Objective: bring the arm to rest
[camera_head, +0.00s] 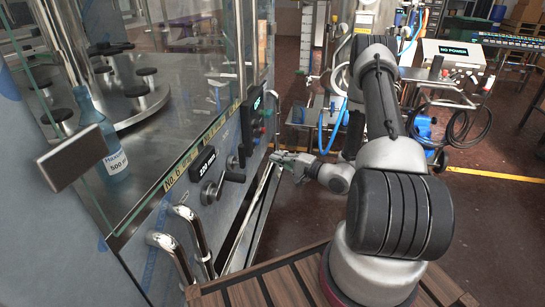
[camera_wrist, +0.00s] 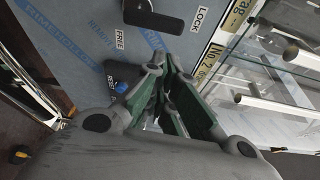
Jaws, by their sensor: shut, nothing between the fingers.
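My gripper (camera_head: 287,160) is at the end of my bent arm, close to the front of the filler machine (camera_head: 150,215). In the wrist view my gripper (camera_wrist: 170,88) shows its green-lined fingers shut, with nothing held. A film-wrapped panel (camera_wrist: 75,60) is behind the fingers in that view. A blue button (camera_wrist: 122,88) lies just left of the fingertips. Whether the fingertips touch the panel cannot be told.
A blue bottle (camera_head: 103,145) stands behind the filler's glass at left. A black crank handle (camera_head: 232,177) and curved metal rails (camera_head: 190,228) stick out from its front. A box reading "NO POWER" (camera_head: 453,52) and cables are at back right. Open floor (camera_head: 490,210) lies at right.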

